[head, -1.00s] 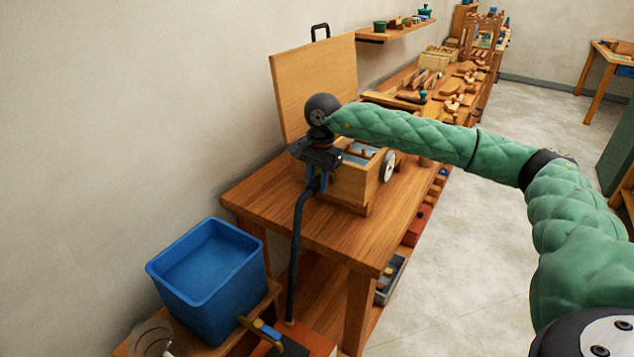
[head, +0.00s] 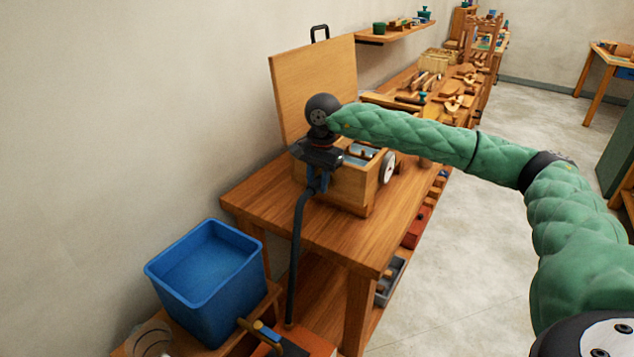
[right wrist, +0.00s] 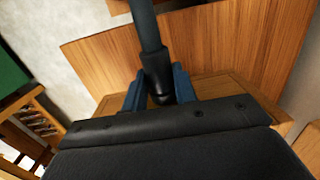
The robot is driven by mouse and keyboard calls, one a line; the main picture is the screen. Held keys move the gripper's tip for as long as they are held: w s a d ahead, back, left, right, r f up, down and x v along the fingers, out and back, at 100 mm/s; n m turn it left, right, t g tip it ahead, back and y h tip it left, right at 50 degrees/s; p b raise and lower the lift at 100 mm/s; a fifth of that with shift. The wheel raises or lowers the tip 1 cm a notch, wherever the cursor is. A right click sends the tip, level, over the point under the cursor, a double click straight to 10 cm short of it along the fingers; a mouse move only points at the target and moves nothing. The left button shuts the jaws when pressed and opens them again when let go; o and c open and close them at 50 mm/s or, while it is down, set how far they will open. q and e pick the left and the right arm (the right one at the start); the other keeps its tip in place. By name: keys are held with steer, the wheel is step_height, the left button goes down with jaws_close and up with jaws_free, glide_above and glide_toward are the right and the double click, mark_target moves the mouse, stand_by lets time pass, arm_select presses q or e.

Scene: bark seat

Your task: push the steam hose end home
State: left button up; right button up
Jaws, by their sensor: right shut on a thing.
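My right gripper (head: 318,184) is at the left end of the wooden box (head: 352,187) on the bench. Its blue fingers (right wrist: 157,92) are shut on the dark hose (head: 298,240), near its end. In the right wrist view the hose's black cuff (right wrist: 156,68) sits between the fingers, with wood close beyond. The box's lid (head: 310,85) stands open at the back. The gripper and wrist hide the hose end and any opening in the box's near end, so I cannot tell whether they touch. My left gripper is not in view.
A blue bin (head: 208,280) stands lower left of the bench (head: 330,240). The hose hangs past the bench's left edge to an orange-brown surface below. A white disc (head: 388,168) is on the box's right side. Tools lie farther back; open floor (head: 470,260) is at right.

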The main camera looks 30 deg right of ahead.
steer(key=shift+w+d, duration=0.2)
steer(key=shift+d, duration=0.15)
stand_by(0.4)
steer(key=o, duration=1.1)
steer(key=r, duration=0.2)
steer(key=r+b, duration=0.1)
steer(key=r, duration=0.1)
steer(key=r+b, duration=0.1)
steer(key=r, duration=0.1)
steer(key=shift+d+r, duration=0.25)
steer(key=shift+r, duration=0.6)
